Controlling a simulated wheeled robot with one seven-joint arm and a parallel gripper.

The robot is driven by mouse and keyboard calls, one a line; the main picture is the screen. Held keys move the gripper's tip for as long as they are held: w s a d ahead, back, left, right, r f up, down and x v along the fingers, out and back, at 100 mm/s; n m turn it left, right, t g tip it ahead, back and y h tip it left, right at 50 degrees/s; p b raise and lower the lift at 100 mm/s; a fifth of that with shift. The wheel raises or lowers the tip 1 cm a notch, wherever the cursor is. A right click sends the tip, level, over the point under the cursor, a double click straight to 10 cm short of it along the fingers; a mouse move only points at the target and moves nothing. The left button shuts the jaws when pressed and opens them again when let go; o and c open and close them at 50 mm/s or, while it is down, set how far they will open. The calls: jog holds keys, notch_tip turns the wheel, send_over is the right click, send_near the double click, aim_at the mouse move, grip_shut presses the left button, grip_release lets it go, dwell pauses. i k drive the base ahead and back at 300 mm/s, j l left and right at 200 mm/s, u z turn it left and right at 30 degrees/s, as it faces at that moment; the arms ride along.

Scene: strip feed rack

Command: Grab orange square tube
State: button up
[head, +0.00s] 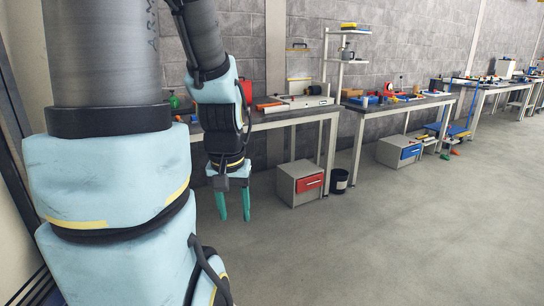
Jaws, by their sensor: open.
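My gripper (234,216) hangs pointing down at the left of the head view. Its two green fingers are apart with nothing between them, and it is over the floor in front of the near workbench. An orange piece (268,105) lies on the near workbench (290,116), to the right of my forearm and higher in the picture than my gripper. It is too small to tell for certain if it is a square tube. My forearm hides part of the bench's left end.
A grey cabinet with a red drawer (309,184) and a black bin (339,181) stand under and beside the near bench. A second bench (398,103) with tools and a cabinet with a blue drawer (410,152) are further right. The grey floor (400,230) is clear in front.

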aim_at(258, 108)
jog(key=i+z, duration=0.2)
jog(key=i, duration=0.4)
jog(key=i+j+z, duration=0.2)
jog(key=i, duration=0.4)
jog(key=i+l+z, duration=0.1)
jog(key=i+z, duration=0.65)
jog(key=i, duration=0.15)
jog(key=i+l+u, duration=0.2)
jog(key=i, duration=0.15)
jog(key=i+l+u, duration=0.15)
jog(key=i, duration=0.2)
jog(key=i+l+u, duration=0.15)
jog(key=u, duration=0.3)
jog(key=i+l+u, duration=0.25)
jog(key=u, duration=0.2)
jog(key=i+l+u, duration=0.15)
jog(key=l+u, duration=0.15)
jog(key=u, duration=0.15)
jog(key=i+l+u, duration=0.1)
jog(key=l+u, duration=0.25)
jog(key=u, duration=0.15)
